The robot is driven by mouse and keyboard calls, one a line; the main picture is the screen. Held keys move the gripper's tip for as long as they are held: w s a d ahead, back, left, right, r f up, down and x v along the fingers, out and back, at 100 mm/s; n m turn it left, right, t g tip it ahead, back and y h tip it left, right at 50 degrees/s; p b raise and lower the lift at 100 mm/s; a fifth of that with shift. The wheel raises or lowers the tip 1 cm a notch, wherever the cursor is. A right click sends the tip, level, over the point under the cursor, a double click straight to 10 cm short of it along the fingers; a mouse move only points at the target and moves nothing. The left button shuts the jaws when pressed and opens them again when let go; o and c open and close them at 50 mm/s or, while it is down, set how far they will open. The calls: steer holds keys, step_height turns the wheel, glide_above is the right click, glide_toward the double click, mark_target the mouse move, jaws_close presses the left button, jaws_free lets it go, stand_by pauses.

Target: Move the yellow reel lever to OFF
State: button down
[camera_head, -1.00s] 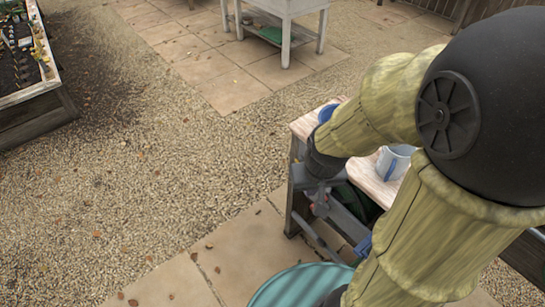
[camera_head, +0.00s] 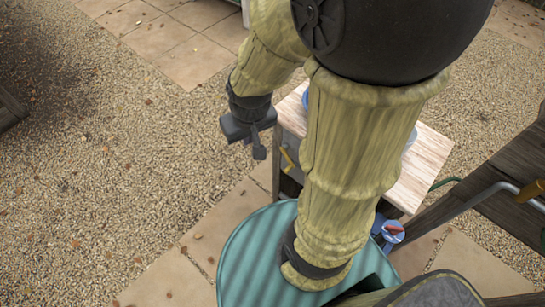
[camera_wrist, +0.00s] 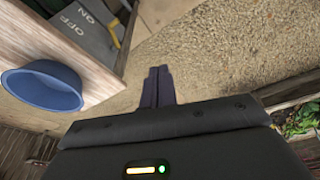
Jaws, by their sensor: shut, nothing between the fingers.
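A yellow lever (camera_head: 289,159) sits at the left side of the small wooden-topped table in the head view, close to a grey panel. Its exact angle is hard to tell.
The table top (camera_head: 425,160) is partly hidden behind my arm. A blue bowl (camera_wrist: 40,90) stands on it. A blue container with something red (camera_head: 390,232) is at its near side. A pipe with a yellow handle (camera_head: 530,191) is at the right. Gravel (camera_head: 110,170) lies open at left.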

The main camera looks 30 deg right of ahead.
steer(key=shift+s, duration=0.15)
steer(key=w+d+f+m+g+h, duration=0.1)
steer(key=w+f+m, duration=0.3)
steer(key=f, duration=0.4)
steer(key=w+d+f+m+g+h, duration=0.2)
steer(key=w+f+m, duration=0.3)
steer(key=f, duration=0.3)
steer(key=w+d+f+m+g+h, duration=0.2)
steer(key=w+f+m+g+h, duration=0.1)
steer(key=f+m, duration=0.3)
step_height(320, 180, down, 2)
steer(key=shift+w+d+f+g+h, duration=0.15)
steer(key=shift+w+g+h, duration=0.15)
steer(key=shift+w, duration=0.4)
